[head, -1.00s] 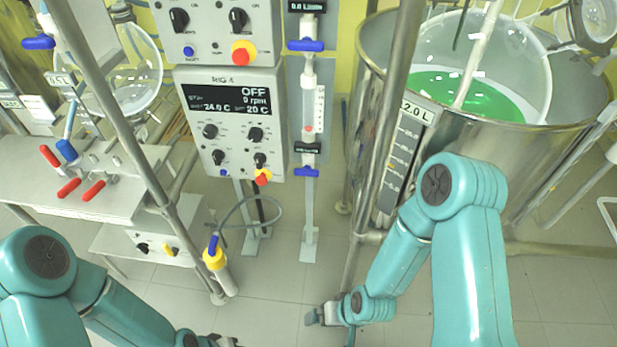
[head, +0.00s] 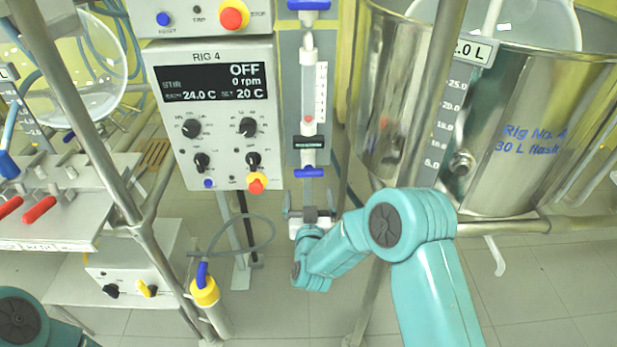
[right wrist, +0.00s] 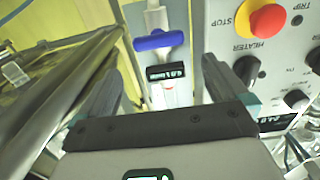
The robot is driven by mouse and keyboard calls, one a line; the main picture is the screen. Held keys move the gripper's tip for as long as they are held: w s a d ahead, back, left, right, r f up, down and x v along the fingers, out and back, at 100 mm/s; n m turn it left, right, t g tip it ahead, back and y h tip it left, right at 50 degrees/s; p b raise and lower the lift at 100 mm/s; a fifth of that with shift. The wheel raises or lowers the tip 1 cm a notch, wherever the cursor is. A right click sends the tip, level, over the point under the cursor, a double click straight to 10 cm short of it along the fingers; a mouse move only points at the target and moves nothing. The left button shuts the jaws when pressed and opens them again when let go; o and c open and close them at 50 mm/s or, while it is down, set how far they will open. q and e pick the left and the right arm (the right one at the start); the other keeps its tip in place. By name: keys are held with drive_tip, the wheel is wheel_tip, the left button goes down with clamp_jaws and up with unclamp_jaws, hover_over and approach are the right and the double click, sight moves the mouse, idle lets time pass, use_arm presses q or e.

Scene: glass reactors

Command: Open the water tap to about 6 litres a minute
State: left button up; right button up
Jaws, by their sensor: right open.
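Below the clear flowmeter tube (head: 308,85) on the grey backing strip is a blue tap handle (head: 309,172), lying crosswise to its vertical pipe. A small black display (head: 308,142) sits just above it, and a red float (head: 308,121) rests low in the tube. A second blue handle (head: 308,5) is at the top of the tube. My right gripper (head: 309,202) is open and empty just below the lower handle. In the right wrist view this blue handle (right wrist: 160,40) appears beyond and between the open fingers (right wrist: 160,66), not touching them. My left gripper is out of view.
The RIG 4 panel (head: 220,110), reading OFF and 0 rpm, is left of the tap, with a red-yellow stop knob (head: 256,183) close by. A steel vessel (head: 520,130) and metal posts stand to the right. A yellow-topped cylinder (head: 205,291) is lower left.

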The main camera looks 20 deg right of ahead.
sight(309, 174)
drive_tip(key=x, duration=0.9)
drive_tip(key=shift+d+f+b, duration=0.1)
drive_tip(key=shift+d+b, duration=0.05)
drive_tip(key=shift+b, duration=0.25)
drive_tip(key=c, duration=0.8)
